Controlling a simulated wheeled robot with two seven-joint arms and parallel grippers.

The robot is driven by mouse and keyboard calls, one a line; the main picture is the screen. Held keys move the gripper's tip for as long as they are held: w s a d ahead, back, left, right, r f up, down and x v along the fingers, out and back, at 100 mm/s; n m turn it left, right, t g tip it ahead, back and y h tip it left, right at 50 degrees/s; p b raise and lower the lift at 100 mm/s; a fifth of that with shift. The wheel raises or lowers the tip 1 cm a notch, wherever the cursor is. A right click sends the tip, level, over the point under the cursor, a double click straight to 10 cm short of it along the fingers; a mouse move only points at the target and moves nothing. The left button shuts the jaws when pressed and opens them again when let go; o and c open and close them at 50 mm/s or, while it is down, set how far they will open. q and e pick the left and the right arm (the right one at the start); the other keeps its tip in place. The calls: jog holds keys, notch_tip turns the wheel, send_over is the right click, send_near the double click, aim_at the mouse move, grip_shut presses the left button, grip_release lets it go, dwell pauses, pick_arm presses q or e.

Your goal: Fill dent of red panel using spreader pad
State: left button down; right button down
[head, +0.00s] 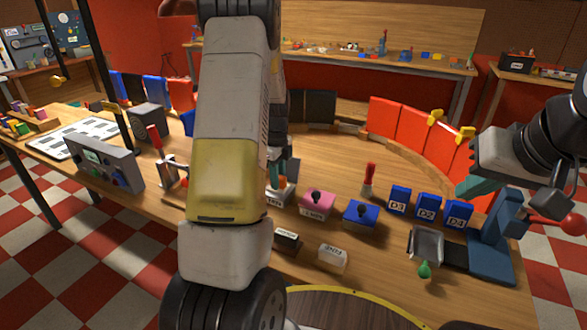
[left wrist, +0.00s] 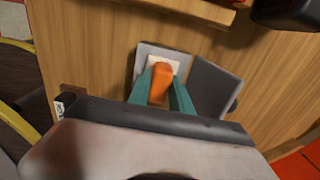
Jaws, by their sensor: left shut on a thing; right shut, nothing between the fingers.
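Several red panels (head: 412,130) stand in the arc at the right of the bench; I cannot make out a dent on any of them. My left gripper (left wrist: 162,92) is shut on an orange handle (left wrist: 160,80), which stands over a pale square container (left wrist: 145,60) with a grey flap or lid beside it. Whether the handle belongs to the spreader pad is unclear, as its lower end is hidden. In the head view, my left arm hides most of this gripper. My right gripper (head: 473,188) is shut and empty above the bench's right side.
A red-handled tool (head: 369,176) stands behind. A grey tray (head: 427,240), a blue stand (head: 491,255) and a white FINE block (head: 332,258) are nearer the front.

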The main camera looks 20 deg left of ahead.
pick_arm(q)
jog(key=shift+f, duration=0.1)
jog(key=shift+r, duration=3.55)
